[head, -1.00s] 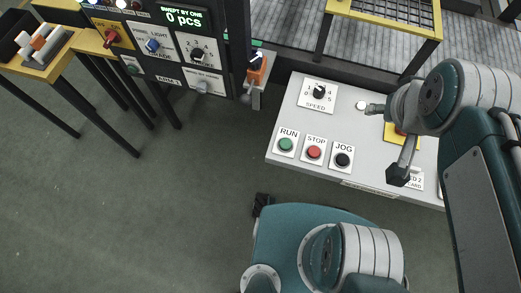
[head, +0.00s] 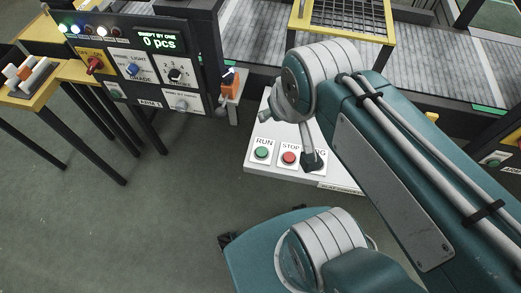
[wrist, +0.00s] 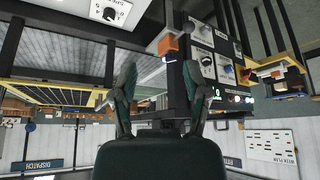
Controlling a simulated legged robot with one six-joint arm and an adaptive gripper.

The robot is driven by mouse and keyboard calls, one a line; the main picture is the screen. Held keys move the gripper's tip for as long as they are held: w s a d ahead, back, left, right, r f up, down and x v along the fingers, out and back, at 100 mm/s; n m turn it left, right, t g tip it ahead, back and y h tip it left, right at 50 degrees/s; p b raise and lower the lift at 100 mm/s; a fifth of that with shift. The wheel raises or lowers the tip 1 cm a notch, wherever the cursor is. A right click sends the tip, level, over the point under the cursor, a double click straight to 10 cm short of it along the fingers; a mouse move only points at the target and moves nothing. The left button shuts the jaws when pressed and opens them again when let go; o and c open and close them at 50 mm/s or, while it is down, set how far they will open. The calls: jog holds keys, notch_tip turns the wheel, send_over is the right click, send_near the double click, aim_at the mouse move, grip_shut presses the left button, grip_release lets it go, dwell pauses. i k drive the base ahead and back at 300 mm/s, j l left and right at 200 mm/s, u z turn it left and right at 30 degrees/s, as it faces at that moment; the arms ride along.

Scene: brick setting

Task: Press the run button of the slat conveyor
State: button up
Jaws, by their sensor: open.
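The green run button (head: 261,153) sits at the left end of the pale conveyor control box (head: 262,174), under a RUN label, in the head view. The red stop button (head: 289,158) is just right of it. The jog button is mostly hidden behind a dark part of my arm. My arm reaches over the box and covers its right side and speed knob. In the wrist view my gripper (wrist: 160,85) is open, with empty space between its two fingers. The speed knob (wrist: 109,13) shows upside down at the top there; the run button does not show.
A dark control panel (head: 145,105) with knobs, switches and a "0 pcs" display stands to the left. An orange switch box (head: 230,88) is beside it. The slat conveyor (head: 255,45) and a yellow-framed mesh guard (head: 345,17) lie behind. The floor in front is clear.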

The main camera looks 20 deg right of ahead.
aim_at(262, 152)
jog(key=j+z, duration=0.3)
jog(key=j, duration=0.15)
jog(key=j+z, duration=0.3)
jog(key=j, duration=0.15)
jog(key=k+j+z, duration=0.1)
jog(key=j+z, duration=0.2)
jog(key=j, duration=0.15)
jog(key=k+j+z, duration=0.15)
jog(key=j+z, duration=0.15)
jog(key=j, duration=0.15)
